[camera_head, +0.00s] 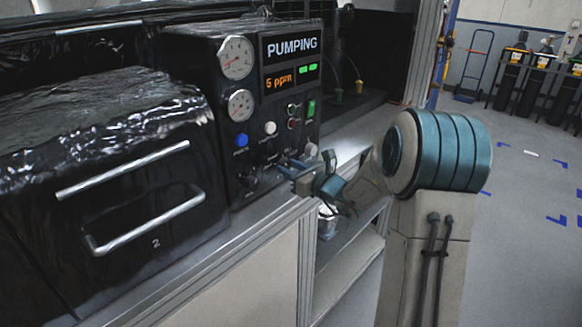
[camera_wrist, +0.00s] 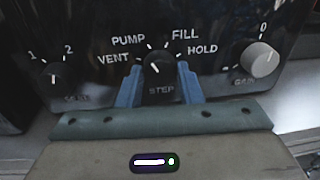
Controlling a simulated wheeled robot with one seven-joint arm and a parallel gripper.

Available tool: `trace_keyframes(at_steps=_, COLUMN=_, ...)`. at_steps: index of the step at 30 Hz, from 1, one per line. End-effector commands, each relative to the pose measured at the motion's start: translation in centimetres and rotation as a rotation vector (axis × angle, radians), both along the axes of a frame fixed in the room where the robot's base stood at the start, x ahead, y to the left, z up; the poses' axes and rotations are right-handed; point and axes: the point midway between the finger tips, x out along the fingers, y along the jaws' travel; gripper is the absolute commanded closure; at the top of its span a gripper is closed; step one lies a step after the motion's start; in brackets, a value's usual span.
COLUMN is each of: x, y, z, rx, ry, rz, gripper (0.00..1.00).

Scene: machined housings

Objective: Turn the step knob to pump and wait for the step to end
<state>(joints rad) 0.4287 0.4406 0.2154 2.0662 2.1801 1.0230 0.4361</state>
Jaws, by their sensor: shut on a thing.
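The black step knob (camera_wrist: 160,88) sits on the front panel in the wrist view, with VENT, PUMP, FILL and HOLD printed around it. Its white pointer tilts to the upper left, toward the PUMP side. My gripper (camera_wrist: 160,84) is shut on the knob, with one blue finger on each side of it. In the head view my gripper (camera_head: 300,168) is at the lower right of the black control panel (camera_head: 262,135), and the knob is hidden there. The display (camera_head: 291,62) reads PUMPING and 5 ppm, with green lights lit.
Two round gauges (camera_head: 236,57) are at the panel's upper left. A grey gain knob (camera_wrist: 259,60) is right of the step knob, and a smaller black knob (camera_wrist: 54,74) is at left. A black drawer front (camera_head: 140,190) with metal handles is left of the panel.

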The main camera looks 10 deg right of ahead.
Motion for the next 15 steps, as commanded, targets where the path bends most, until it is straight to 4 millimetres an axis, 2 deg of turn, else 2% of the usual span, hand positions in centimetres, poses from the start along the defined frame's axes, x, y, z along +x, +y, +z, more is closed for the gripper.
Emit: trace_keyframes(at_steps=15, x=-0.04, y=-0.02, z=-0.13, rx=0.078, ry=0.06, rz=0.001, gripper=0.9)
